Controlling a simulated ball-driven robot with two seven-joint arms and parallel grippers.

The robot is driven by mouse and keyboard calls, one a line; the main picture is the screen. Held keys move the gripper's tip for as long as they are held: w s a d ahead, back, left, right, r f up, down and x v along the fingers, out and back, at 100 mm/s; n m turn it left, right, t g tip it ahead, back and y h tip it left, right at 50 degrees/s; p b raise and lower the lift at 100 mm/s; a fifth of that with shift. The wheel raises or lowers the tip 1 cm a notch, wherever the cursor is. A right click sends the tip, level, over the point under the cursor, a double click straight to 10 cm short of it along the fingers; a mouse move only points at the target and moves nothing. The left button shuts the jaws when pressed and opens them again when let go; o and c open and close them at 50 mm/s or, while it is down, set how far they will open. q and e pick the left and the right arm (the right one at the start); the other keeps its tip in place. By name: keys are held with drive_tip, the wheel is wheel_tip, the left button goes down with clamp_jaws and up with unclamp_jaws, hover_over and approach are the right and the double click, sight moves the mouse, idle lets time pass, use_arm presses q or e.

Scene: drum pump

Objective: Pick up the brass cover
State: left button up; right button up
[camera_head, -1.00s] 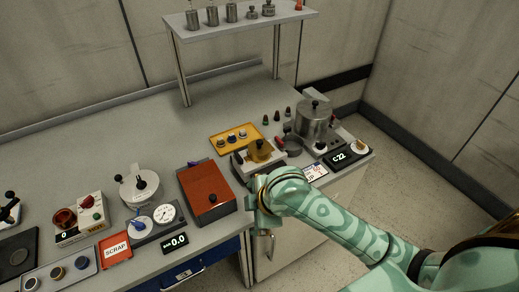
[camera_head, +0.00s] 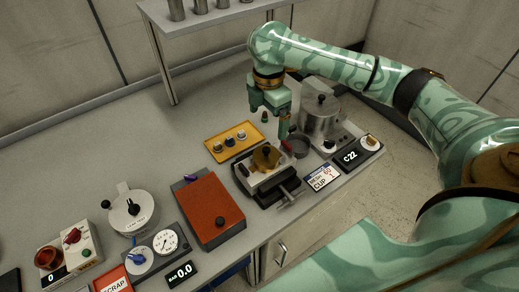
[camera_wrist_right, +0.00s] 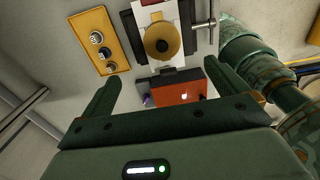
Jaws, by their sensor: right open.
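The brass cover (camera_head: 266,157) is a round, gold-coloured piece with a small knob. It sits on top of a vise (camera_head: 270,186) with a dark base and pale jaws. In the right wrist view the brass cover (camera_wrist_right: 162,41) shows from above, beyond the fingertips. My right gripper (camera_head: 268,118) is open and empty, pointing down, above and behind the vise and apart from the cover. Its two spread fingers also show in the right wrist view (camera_wrist_right: 162,76). My left gripper is not in view.
A yellow tray (camera_head: 214,145) with several small knobs lies left of the vise. A red-topped box (camera_head: 207,205) stands at front left. A shelf (camera_head: 205,18) rises behind.

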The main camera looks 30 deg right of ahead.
drive_tip(key=b, duration=0.2)
hover_over(266, 149)
drive_tip(key=s, duration=0.1)
wheel_tip(266, 149, down, 5)
drive_tip(key=shift+d+r, duration=0.1)
drive_tip(key=shift+d, duration=0.05)
drive_tip(key=shift+w+f+b, duration=0.25)
drive_tip(key=shift+f+b, duration=0.05)
drive_tip(key=shift+f, duration=0.85)
drive_tip(key=shift+w+f+b, duration=0.3)
drive_tip(key=shift+w+f, duration=0.05)
drive_tip(key=shift+f, duration=1.05)
drive_tip(key=shift+s+f+b, duration=0.15)
drive_tip(key=shift+b, duration=0.15)
wheel_tip(266, 149, down, 5)
drive_tip(key=b, duration=0.2)
drive_tip(key=shift+b, duration=0.3)
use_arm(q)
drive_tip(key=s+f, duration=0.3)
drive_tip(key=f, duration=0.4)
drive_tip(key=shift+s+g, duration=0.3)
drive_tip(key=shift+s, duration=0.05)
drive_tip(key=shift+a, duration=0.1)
use_arm(e)
drive_tip(key=c, duration=1.2)
